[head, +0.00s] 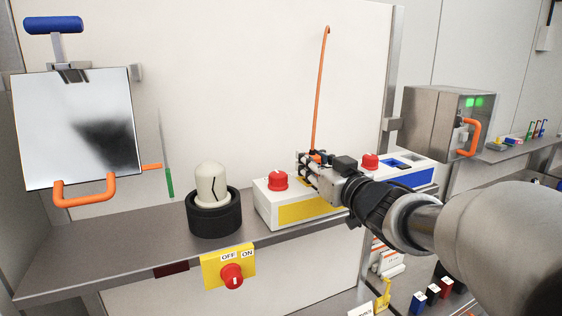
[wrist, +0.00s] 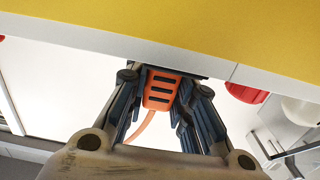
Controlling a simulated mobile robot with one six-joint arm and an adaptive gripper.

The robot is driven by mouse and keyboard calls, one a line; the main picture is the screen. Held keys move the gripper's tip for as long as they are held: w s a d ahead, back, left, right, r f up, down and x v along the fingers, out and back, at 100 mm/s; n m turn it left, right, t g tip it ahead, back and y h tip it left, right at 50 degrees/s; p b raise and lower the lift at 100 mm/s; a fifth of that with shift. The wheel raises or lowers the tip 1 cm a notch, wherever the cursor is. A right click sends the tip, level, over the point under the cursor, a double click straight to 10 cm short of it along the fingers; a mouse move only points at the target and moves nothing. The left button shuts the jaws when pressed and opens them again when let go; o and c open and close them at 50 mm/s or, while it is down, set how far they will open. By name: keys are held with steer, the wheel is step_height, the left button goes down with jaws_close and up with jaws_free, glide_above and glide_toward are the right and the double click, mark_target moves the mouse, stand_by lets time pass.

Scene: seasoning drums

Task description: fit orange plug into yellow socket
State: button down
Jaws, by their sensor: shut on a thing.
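My gripper (head: 308,162) is over the top of the yellow-fronted half of a white socket box (head: 265,207). It is shut on the orange plug (wrist: 160,90), which sits between the two fingers in the wrist view; a bit of orange also shows in the head view (head: 319,157). The plug's far end meets a dark edge at the box, and I cannot tell whether it is inside the socket. The yellow socket's opening is hidden by my gripper in the head view. The yellow front panel (wrist: 200,25) spans the top of the wrist view.
An orange cable (head: 320,90) rises behind the box. Red knobs (head: 278,180) (head: 370,161) stand on the box, with a blue socket (head: 397,163) on its right half. A black-based cream drum (head: 214,208) stands left of it on the grey shelf (head: 120,243).

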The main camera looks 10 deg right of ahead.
steer(key=shift+f, duration=0.4)
steer(key=c, duration=1.3)
jaws_free()
steer(key=v, duration=0.7)
steer(key=shift+s, duration=0.25)
steer(key=shift+r, duration=0.1)
